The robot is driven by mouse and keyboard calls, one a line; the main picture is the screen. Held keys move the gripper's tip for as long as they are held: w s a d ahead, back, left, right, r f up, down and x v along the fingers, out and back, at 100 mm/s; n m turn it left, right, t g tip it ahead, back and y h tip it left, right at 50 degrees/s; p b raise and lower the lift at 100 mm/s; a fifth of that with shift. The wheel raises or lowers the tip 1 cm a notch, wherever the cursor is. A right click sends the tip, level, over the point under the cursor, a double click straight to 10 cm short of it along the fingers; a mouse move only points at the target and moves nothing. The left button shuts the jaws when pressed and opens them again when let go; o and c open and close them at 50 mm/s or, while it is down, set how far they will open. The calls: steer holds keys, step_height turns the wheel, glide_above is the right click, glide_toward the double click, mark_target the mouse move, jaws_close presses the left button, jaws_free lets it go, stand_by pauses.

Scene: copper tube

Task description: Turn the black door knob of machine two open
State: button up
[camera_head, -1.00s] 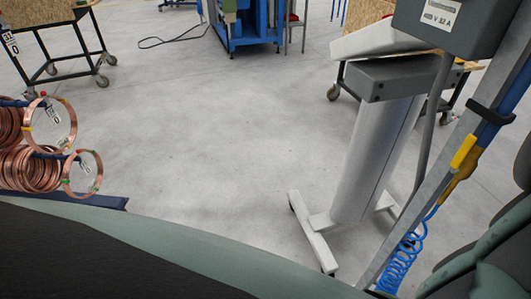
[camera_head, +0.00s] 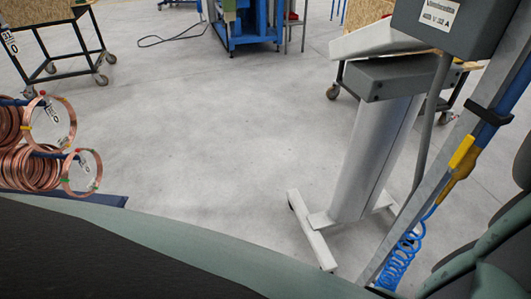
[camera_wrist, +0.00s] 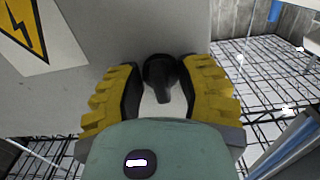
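The black door knob (camera_wrist: 161,76) shows in the wrist view, on the grey face of a machine cabinet (camera_wrist: 130,25). My gripper (camera_wrist: 160,88) has yellow ribbed fingers with dark inner pads. The fingers are apart, one on each side of the knob. The right pad is very close to the knob, and a gap shows between the left pad and the knob's lower part. I cannot tell whether either pad touches it. The knob's handle points down toward my gripper's palm. The gripper and the knob are not seen in the head view.
A yellow warning sign (camera_wrist: 22,25) is on the cabinet, left of the knob. A black wire grid (camera_wrist: 270,80) lies to the right. In the head view, copper coils (camera_head: 35,168) hang at left and a grey pedestal (camera_head: 372,155) stands at right. The floor between is open.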

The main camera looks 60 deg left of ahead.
steer(key=shift+o, duration=0.5)
steer(key=shift+r, duration=0.1)
steer(key=shift+r, duration=5)
